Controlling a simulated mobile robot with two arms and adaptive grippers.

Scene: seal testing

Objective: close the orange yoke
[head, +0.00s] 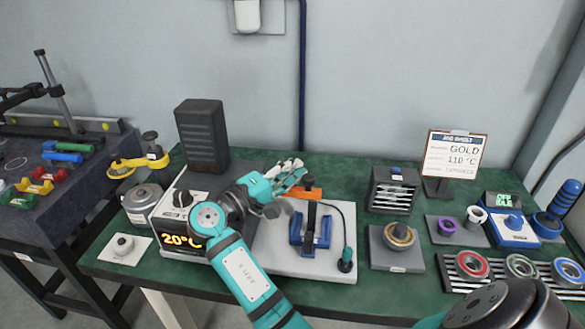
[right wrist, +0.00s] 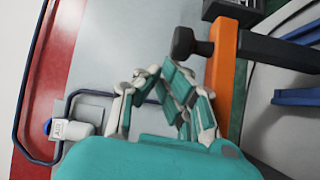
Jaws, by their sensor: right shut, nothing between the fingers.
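The orange yoke (head: 309,194) shows in the head view as an orange bar beside the top of a black post on the blue clamp frame (head: 324,238). In the right wrist view the yoke (right wrist: 222,70) runs upright in the picture, with a dark knob and a black bar by its upper end. My right gripper (head: 298,174) is shut and empty, just behind and left of the yoke in the head view. In the right wrist view its fingertips (right wrist: 162,78) are left of the yoke; whether they touch it I cannot tell. My left gripper is not in view.
A heater box reading 20°C (head: 182,240) stands left of the clamp's pale base plate (head: 285,264). A black cable with a teal handle (head: 346,258) lies right of the clamp. A ring stand (head: 398,238) and a slotted rack (head: 392,190) are farther right.

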